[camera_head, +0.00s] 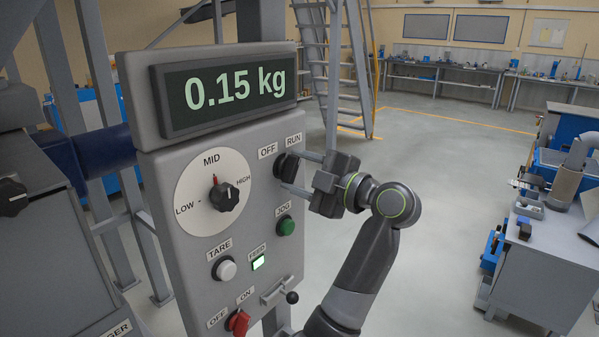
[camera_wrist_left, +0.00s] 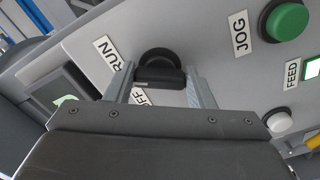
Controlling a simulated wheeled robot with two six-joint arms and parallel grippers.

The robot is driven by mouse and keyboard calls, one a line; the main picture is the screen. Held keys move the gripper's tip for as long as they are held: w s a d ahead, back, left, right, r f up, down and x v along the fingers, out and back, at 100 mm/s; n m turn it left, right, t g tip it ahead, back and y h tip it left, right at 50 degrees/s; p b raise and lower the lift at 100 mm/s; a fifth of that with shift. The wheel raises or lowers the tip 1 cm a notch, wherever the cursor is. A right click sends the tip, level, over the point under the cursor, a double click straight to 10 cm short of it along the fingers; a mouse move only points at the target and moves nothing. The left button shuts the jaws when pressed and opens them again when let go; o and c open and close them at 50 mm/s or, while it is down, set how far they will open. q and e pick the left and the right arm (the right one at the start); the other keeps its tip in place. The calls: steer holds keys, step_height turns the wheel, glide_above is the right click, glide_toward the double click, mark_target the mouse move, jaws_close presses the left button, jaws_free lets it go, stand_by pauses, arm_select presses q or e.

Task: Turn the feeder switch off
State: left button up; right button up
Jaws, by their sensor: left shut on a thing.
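The feeder switch is a black rotary knob (camera_head: 284,168) on the grey control panel (camera_head: 240,200), below the labels OFF and RUN. It also shows in the left wrist view (camera_wrist_left: 158,68), beside the same labels. My left gripper (camera_head: 296,172) has its two fingers on either side of the knob's black grip bar and is shut on it. Which label the knob points to cannot be told, as the fingers partly cover it. The square FEED lamp (camera_head: 258,263) glows pale green. My right gripper is not in view.
The panel also carries a green JOG button (camera_head: 286,226), a LOW–MID–HIGH dial (camera_head: 224,197), a white TARE button (camera_head: 225,270), a red OFF/ON switch (camera_head: 239,322) and a small lever (camera_head: 290,297). The display (camera_head: 232,91) reads 0.15 kg.

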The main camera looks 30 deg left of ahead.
arm_select(q)
steer(key=shift+n, duration=0.3)
steer(key=shift+r+n+b, duration=0.15)
steer(key=shift+n+b, duration=1.9)
steer(key=shift+n, duration=3.85)
steer(key=o, duration=1)
